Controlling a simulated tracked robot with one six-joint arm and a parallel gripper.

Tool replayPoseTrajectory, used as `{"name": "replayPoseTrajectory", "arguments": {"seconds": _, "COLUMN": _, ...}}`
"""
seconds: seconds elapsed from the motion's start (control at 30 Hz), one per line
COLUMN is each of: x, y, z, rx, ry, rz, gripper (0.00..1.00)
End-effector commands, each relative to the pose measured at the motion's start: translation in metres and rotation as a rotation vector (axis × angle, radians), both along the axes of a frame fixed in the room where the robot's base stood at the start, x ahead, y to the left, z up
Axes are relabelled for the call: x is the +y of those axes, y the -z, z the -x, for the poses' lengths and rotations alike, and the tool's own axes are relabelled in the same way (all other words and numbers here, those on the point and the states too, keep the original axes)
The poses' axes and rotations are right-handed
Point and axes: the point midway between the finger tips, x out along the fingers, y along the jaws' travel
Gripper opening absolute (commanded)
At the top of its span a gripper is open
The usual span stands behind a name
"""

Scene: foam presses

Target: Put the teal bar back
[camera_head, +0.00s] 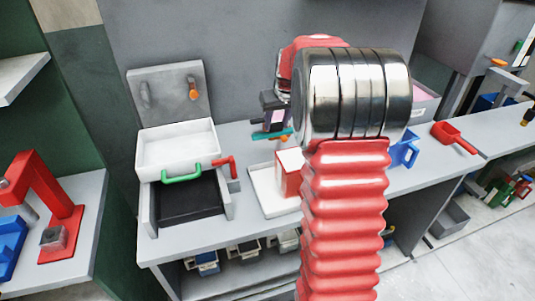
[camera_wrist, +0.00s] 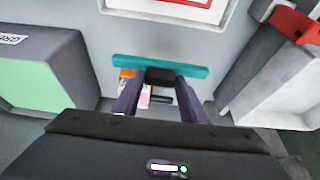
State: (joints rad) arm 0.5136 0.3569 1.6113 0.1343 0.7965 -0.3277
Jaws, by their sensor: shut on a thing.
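The teal bar (camera_wrist: 165,66) is held crosswise at the tips of my gripper (camera_wrist: 160,77) in the wrist view, with the dark fingers shut on its middle. Both ends of the bar stick out past the fingers. In the head view the teal bar (camera_head: 272,134) shows in front of the bench's back part, just left of my red arm. My gripper (camera_head: 273,118) is partly hidden there by my arm. Whether the bar touches anything besides the gripper, I cannot tell.
A white tray (camera_head: 262,198) with a red and white box (camera_head: 288,172) lies below the bar in the head view. Left of it stands a unit with a white basin (camera_head: 178,150) and green handle (camera_head: 181,176). A blue object (camera_head: 404,150) and red scoop (camera_head: 452,137) lie right.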

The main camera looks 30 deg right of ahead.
Motion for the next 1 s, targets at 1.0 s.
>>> {"name": "replayPoseTrajectory", "arguments": {"seconds": 1.0, "x": 0.005, "y": 0.053, "z": -0.003, "rx": -0.001, "ry": -0.009, "rz": 0.001, "gripper": 0.14}}
